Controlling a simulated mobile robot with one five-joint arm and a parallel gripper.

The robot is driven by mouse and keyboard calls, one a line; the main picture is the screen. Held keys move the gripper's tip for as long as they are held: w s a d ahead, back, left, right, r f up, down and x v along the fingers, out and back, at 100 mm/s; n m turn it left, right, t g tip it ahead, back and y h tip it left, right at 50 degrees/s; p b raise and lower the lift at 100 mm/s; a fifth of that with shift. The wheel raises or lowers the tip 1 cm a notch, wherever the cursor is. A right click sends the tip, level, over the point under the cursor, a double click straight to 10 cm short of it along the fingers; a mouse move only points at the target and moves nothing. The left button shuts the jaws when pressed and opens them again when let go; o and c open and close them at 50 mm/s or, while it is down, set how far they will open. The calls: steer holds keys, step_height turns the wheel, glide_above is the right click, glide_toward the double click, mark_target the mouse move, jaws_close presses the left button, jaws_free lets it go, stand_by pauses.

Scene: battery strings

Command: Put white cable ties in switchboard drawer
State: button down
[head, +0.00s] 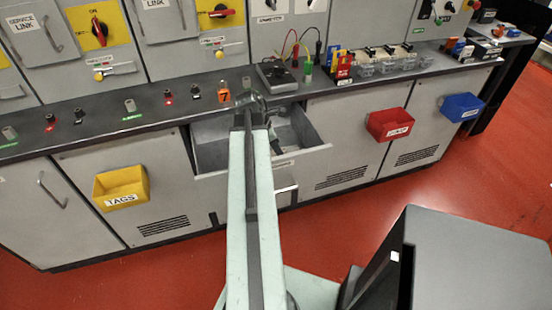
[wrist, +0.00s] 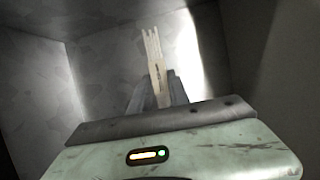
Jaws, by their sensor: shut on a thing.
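The white cable ties (wrist: 155,60) are a pale, narrow bundle with split tips, upright in the wrist view. My gripper (wrist: 157,92) is shut on them, with its dark fingers on both sides of the bundle. The grey switchboard drawer (head: 208,152) is pulled open below the worktop in the head view. My arm reaches over its front, and my gripper is down inside it. Grey drawer walls (wrist: 40,75) surround the ties in the wrist view. In the head view my arm covers part of the drawer, and the ties cannot be made out there.
A yellow TAGS bin (head: 121,188) hangs left of the drawer; a red bin (head: 390,124) and a blue bin (head: 461,107) hang to the right. A meter (head: 277,76) and an orange lock tagged 7 (head: 224,93) stand on the worktop (head: 150,112) above the drawer.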

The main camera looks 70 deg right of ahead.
steer(key=shift+f+b, duration=1.6)
steer(key=shift+f, duration=0.3)
steer(key=c, duration=1.2)
jaws_free()
steer(key=shift+r, duration=0.1)
steer(key=shift+c, duration=0.2)
steer(key=p+v, duration=1.1)
steer(key=shift+r, duration=0.4)
steer(key=shift+w+a+r+p, duration=0.1)
steer(key=shift+r+p, duration=0.2)
steer(key=shift+p, duration=0.1)
steer(key=shift+w+f, duration=0.1)
